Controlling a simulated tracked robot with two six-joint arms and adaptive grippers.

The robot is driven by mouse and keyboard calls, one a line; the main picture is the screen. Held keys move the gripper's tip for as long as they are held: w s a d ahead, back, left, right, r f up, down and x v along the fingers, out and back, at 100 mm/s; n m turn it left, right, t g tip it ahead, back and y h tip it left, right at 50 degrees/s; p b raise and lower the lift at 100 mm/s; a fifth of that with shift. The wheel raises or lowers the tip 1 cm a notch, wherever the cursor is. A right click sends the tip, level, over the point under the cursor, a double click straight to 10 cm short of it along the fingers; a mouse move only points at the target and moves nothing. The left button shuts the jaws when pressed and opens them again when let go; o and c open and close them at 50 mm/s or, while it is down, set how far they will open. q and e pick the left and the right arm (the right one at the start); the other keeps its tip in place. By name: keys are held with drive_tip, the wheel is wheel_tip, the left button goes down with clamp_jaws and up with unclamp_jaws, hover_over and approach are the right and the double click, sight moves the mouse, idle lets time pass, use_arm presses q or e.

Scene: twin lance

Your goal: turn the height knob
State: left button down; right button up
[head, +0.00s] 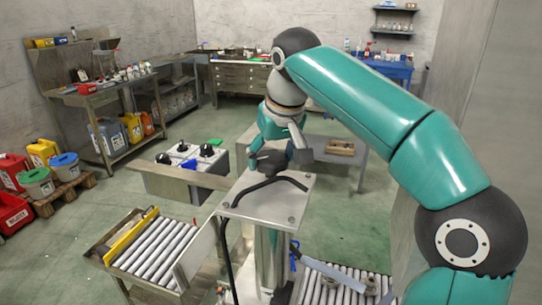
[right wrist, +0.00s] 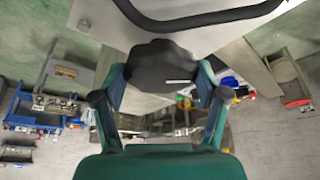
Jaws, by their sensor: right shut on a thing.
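The height knob (right wrist: 160,62), black and lobed with a white pointer line, sits between the two fingers of my right gripper (right wrist: 160,84) in the right wrist view. The fingers touch it from both sides and are shut on it. In the head view my right gripper (head: 282,152) reaches down from above. The dark knob (head: 266,161) shows partly there at the back of a pale metal plate (head: 255,207) on a post; the gripper hides some of it. My left gripper is not in view.
A bent black rail (head: 262,184) runs over the plate, close in front of the knob. A roller conveyor (head: 158,252) stands at the left front. A box with black knobs (head: 184,149) is behind it. A table with a wooden tray (head: 340,148) stands behind the plate.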

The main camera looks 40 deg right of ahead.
drive_tip(key=shift+n, duration=0.3)
drive_tip(key=shift+d+r+n+y+p, duration=0.15)
drive_tip(key=shift+n+y+p, duration=0.35)
drive_tip(key=shift+n+p, duration=0.55)
drive_tip(key=shift+n+y+p, duration=0.6)
drive_tip(key=shift+n+p, duration=0.15)
drive_tip(key=shift+n, duration=0.8)
drive_tip(key=o, duration=1.2)
drive_tip(key=shift+c, duration=0.2)
drive_tip(key=v, duration=1.1)
drive_tip(key=shift+s+r, duration=0.25)
drive_tip(key=shift+s, duration=0.1)
